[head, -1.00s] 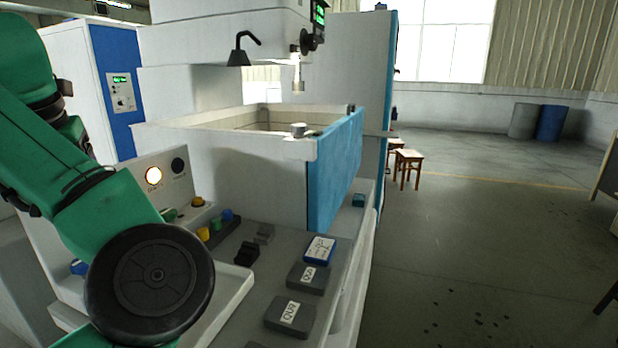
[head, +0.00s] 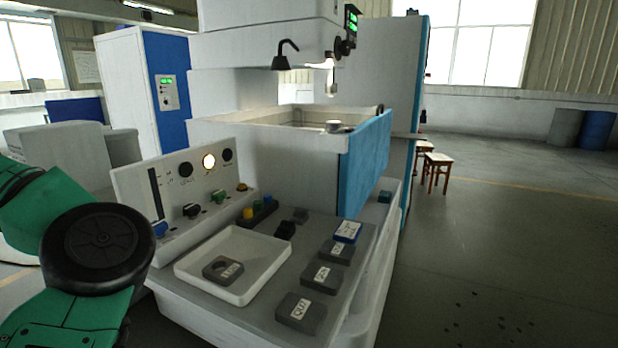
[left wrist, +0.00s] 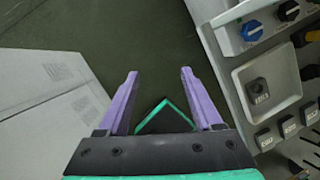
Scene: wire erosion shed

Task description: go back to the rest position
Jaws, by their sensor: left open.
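My left arm, green with a black round joint, comes in at the lower left of the head view; its gripper is outside that view. In the left wrist view my left gripper (left wrist: 159,88) is open, with two purple fingers apart and nothing between them. It hangs over dark floor, left of the machine's bench. A green part, which seems to be mine, shows below the fingers. My right gripper is in neither view.
A white tray (head: 188,268) holding one grey labelled block (head: 222,269) lies on the bench beside the control panel (head: 150,195). Several labelled blocks (head: 301,312) sit to its right. A blue-sided tank (head: 365,165) stands behind. Stools (head: 436,160) and open floor are at right.

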